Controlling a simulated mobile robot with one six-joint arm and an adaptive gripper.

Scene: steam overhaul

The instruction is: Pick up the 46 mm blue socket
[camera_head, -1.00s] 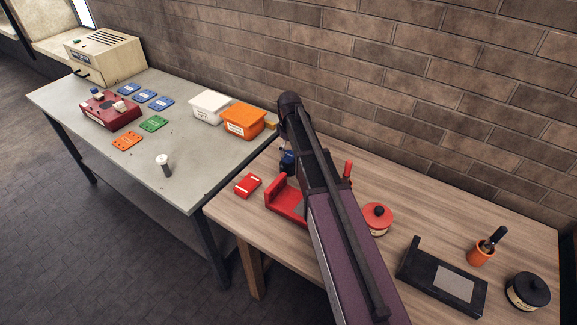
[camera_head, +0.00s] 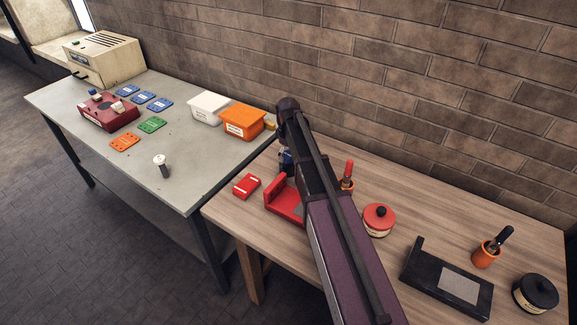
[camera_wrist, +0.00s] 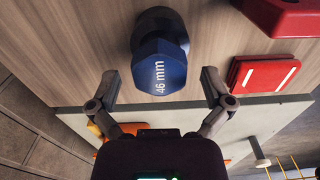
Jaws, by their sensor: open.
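The blue socket (camera_wrist: 158,67), marked "46 mm", stands on the wooden table in the wrist view, with a dark round top end. My gripper (camera_wrist: 160,84) is open, with one finger on each side of the socket's near part. I see gaps between the fingers and the socket, so it is not clasped. In the head view a bit of the blue socket (camera_head: 285,157) shows beside my arm, which hides the rest of it and my gripper.
A red box with white stripes (camera_head: 246,186) and a red holder (camera_head: 283,205) are close by. A red jar (camera_head: 378,221), a black holder (camera_head: 417,268) and an orange cup (camera_head: 486,255) stand farther right. The grey table (camera_head: 200,165) with orange bin (camera_head: 242,122) adjoins at left.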

